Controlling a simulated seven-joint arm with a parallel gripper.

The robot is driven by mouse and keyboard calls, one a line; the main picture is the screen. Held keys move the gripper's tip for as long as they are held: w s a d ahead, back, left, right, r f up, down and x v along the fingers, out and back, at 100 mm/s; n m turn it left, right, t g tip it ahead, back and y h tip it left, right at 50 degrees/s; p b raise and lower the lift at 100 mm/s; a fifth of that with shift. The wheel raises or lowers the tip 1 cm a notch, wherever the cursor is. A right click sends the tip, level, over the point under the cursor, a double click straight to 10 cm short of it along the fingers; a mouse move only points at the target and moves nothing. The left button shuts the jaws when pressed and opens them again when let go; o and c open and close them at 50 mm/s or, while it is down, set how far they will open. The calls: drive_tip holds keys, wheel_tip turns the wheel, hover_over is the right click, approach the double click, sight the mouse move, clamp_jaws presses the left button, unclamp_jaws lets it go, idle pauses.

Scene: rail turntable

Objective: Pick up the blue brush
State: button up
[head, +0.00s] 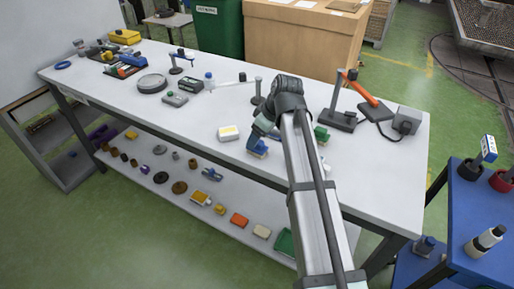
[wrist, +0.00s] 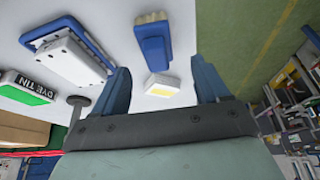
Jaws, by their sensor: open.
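The blue brush (wrist: 153,42), with pale bristles at one end, lies on the white worktable, ahead of my gripper (wrist: 160,66) in the wrist view. The two blue-grey fingers are apart with nothing held between them. My arm comes in from the lower right. I cannot tell the exact height of the fingers above the brush.
A white and yellow block (wrist: 162,86) sits close by the brush; it also shows in the head view (head: 228,133). A white device with a blue frame (wrist: 68,52) lies left in the wrist view. A green item (head: 321,133) stands right of my arm.

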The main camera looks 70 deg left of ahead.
drive_tip(key=shift+x, duration=3.05)
drive_tip(key=shift+w+a, duration=0.1)
drive_tip(key=shift+a, duration=0.05)
drive_tip(key=shift+c, duration=0.3)
drive_tip(key=c, duration=1)
drive_tip(key=shift+r, duration=0.15)
wheel_tip(320, 180, up, 10)
drive_tip(key=shift+f, duration=0.1)
